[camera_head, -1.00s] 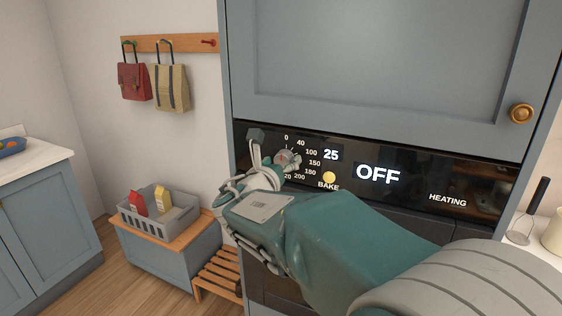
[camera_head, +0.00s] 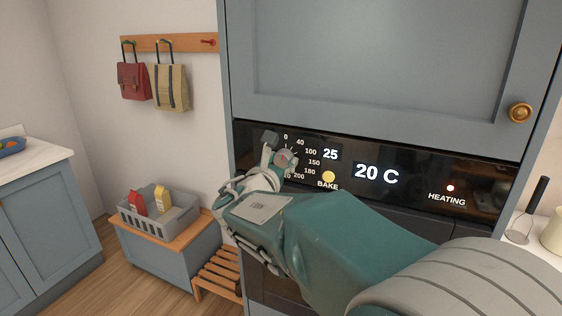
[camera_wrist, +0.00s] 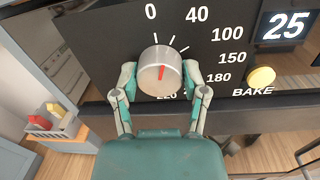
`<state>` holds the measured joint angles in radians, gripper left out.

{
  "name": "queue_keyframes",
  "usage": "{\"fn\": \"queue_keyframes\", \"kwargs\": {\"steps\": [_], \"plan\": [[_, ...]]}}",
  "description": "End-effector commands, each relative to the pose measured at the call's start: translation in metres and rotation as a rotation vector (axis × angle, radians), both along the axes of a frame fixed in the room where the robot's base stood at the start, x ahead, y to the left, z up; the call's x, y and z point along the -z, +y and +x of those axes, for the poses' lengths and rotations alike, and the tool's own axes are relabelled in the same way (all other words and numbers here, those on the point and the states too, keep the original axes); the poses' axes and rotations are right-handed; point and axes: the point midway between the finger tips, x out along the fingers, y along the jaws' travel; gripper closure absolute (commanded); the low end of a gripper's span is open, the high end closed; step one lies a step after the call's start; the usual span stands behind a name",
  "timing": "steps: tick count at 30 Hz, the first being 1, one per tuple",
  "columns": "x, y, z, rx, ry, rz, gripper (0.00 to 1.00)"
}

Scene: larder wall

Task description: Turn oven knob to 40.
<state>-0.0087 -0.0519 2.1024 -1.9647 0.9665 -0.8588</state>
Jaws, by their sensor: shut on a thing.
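The oven knob (camera_wrist: 160,72) is a round silver dial with a red pointer mark on its face. It sits on the black oven panel (camera_head: 400,182), with 0, 40, 100, 150, 180 and more numbers around it. In the wrist view the red mark shows near the middle of the face, roughly upright. My gripper (camera_wrist: 160,82) is shut on the knob, one finger at its left side and one at its right. The temperature display (camera_head: 376,173) reads 20 C. In the head view my gripper partly hides the knob.
A yellow BAKE button (camera_wrist: 261,77) and a display reading 25 (camera_wrist: 285,26) are right of the dial. A grey crate (camera_head: 158,220) with cartons stands on a low bench at left. A cabinet door (camera_head: 380,60) is above the panel.

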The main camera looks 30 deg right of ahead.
Motion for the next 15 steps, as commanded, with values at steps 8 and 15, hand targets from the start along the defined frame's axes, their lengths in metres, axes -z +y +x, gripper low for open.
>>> {"fn": "queue_keyframes", "kwargs": {"steps": [8,15], "plan": [[0.0003,0.0006,0.0007,-0.004,-0.111,0.087,0.91],[0.0003,0.0005,0.0006,-0.003,-0.153,0.118,0.91]]}}
